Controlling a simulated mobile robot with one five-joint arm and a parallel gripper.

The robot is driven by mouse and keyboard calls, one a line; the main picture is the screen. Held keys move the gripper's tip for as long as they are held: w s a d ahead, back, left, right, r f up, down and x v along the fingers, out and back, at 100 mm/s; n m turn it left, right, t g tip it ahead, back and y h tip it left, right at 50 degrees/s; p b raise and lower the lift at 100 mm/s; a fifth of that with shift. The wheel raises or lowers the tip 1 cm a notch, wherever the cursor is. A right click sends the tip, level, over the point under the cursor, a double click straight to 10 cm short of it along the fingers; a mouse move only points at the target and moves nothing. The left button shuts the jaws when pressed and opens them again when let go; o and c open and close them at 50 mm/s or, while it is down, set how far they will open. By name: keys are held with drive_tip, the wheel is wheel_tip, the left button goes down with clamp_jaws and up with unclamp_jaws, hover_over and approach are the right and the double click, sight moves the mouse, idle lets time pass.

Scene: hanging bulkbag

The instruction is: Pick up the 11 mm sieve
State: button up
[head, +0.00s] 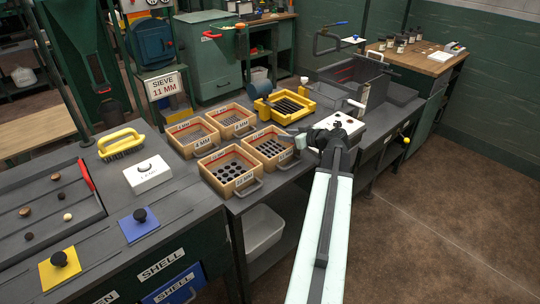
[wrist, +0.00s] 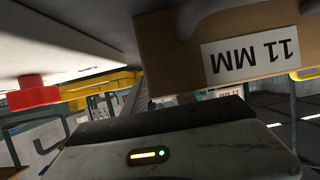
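The 11 mm sieve is a wooden tray with a dark perforated bottom and a metal handle. Its 11 MM label (wrist: 250,55) shows upside down and close up in the wrist view. In the head view it appears to be the front right sieve (head: 259,158) of the group, though its label there is too small to read surely. My gripper (head: 304,141) is just right of this sieve, close to its label side. The fingertips are small and partly hidden by my arm, so neither their opening nor any contact with the handle is clear.
Other sieves stand beside it: front left (head: 211,179), back left (head: 186,151) and back right (head: 221,132). A yellow frame (head: 268,112) is behind them. Open floor (head: 440,215) lies to the right.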

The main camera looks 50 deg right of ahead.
drive_tip(key=shift+w+f, duration=0.25)
drive_tip(key=shift+w, duration=0.15)
drive_tip(key=shift+r, duration=0.1)
drive_tip(key=shift+c, duration=0.3)
clamp_jaws()
idle(0.7)
